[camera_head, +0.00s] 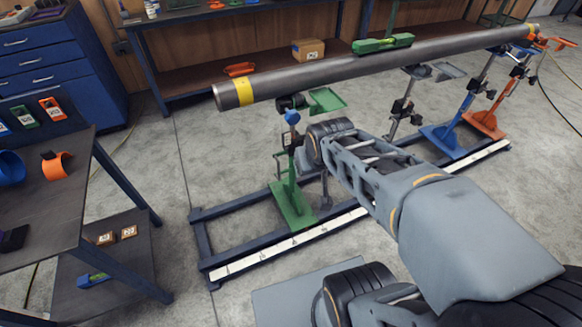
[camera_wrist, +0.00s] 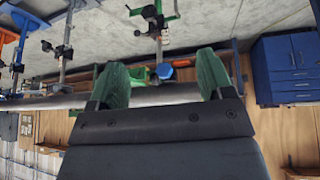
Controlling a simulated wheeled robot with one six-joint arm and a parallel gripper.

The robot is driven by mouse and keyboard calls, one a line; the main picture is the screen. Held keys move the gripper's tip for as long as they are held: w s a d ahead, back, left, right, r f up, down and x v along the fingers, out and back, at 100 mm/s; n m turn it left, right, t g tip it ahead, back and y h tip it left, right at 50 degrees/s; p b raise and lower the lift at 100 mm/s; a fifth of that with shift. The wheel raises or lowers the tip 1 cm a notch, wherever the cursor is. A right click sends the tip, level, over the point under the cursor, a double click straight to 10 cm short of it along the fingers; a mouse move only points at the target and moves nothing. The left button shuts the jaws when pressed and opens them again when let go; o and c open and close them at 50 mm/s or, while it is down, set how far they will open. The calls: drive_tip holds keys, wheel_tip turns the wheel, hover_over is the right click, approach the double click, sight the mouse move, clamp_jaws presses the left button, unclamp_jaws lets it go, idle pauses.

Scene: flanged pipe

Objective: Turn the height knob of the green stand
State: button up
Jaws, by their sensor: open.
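The green stand (camera_head: 292,205) stands on the floor rail under the left end of the grey pipe (camera_head: 350,68). A blue knob (camera_head: 291,117) sits high on its post, just below the pipe. My gripper (camera_wrist: 163,78) is open, with two green fingertips spread apart. In the head view my wrist is just right of the stand, and my fingertips cannot be made out.
A blue stand (camera_head: 445,135) and an orange stand (camera_head: 487,122) stand farther right along the rail (camera_head: 350,215). A dark table (camera_head: 50,205) stands at left, and a workbench (camera_head: 190,78) is behind the pipe.

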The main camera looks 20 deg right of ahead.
drive_tip(key=o, duration=0.4)
drive_tip(key=w+d+f+t+b, duration=0.2)
drive_tip(key=w+f+b, duration=0.2)
drive_tip(key=w+f, duration=0.1)
drive_tip(key=w+d+f+t+b, duration=0.2)
drive_tip(key=w+f+b, duration=0.3)
drive_tip(key=f, duration=0.3)
drive_tip(key=w+d+f+t+h+b, duration=0.1)
drive_tip(key=w+d+f+b, duration=0.3)
drive_tip(key=w+f+b, duration=0.1)
drive_tip(key=shift+d+f+n+t, duration=0.15)
drive_tip(key=shift+f+n+t, duration=0.2)
drive_tip(key=shift+f, duration=0.35)
drive_tip(key=w+d+f+n+t+y+b, duration=0.1)
drive_tip(key=w+d+f+t+y+b, duration=0.15)
drive_tip(key=f+b, duration=0.55)
drive_tip(key=w+d+f+n+t+y+b, duration=0.1)
drive_tip(key=w+d+f+t+y+b, duration=0.2)
drive_tip(key=f+b, duration=0.45)
drive_tip(key=shift+t+h, duration=0.5)
drive_tip(key=shift+h, duration=0.25)
drive_tip(key=shift+w+a+f+b, duration=0.25)
drive_tip(key=shift+w+a, duration=0.25)
drive_tip(key=shift+w, duration=1.65)
drive_tip(key=shift+w+a+f+b, duration=0.25)
drive_tip(key=shift+w+a, duration=0.3)
drive_tip(key=shift+w, duration=1.6)
drive_tip(key=shift+w+a+f+b, duration=0.15)
drive_tip(key=shift+w+a+f, duration=0.25)
drive_tip(key=shift+w, duration=1.75)
